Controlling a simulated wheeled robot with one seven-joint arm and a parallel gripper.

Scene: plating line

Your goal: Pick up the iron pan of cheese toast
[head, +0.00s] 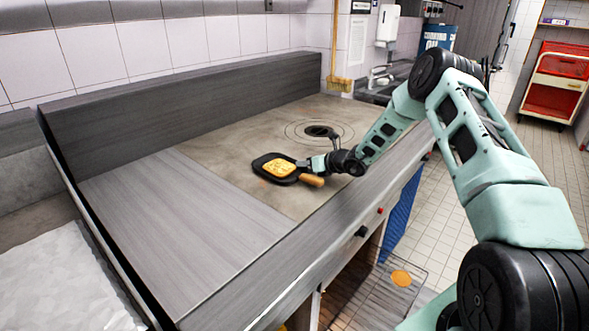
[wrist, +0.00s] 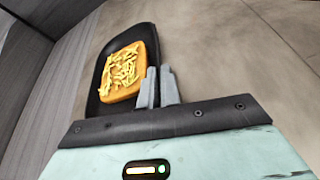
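The iron pan (head: 262,161) is black and sits on the steel counter, with its wooden handle (head: 311,181) pointing right. A golden slice of cheese toast (head: 279,168) with shredded cheese lies in it. My gripper (head: 305,166) is at the pan's right side, beside the handle. In the wrist view, the pan (wrist: 93,103) and toast (wrist: 128,72) lie left of my gripper (wrist: 159,86). Its fingers are close together, with the pan's near rim seeming to run between them. The handle is hidden there. I cannot tell whether the pan is clear of the counter.
A round ringed burner (head: 318,131) lies behind the pan on the counter. The brushed metal worktop (head: 180,225) to the left is bare. A raised backsplash (head: 200,108) runs along the wall. A wooden-handled broom (head: 338,84) stands behind the counter.

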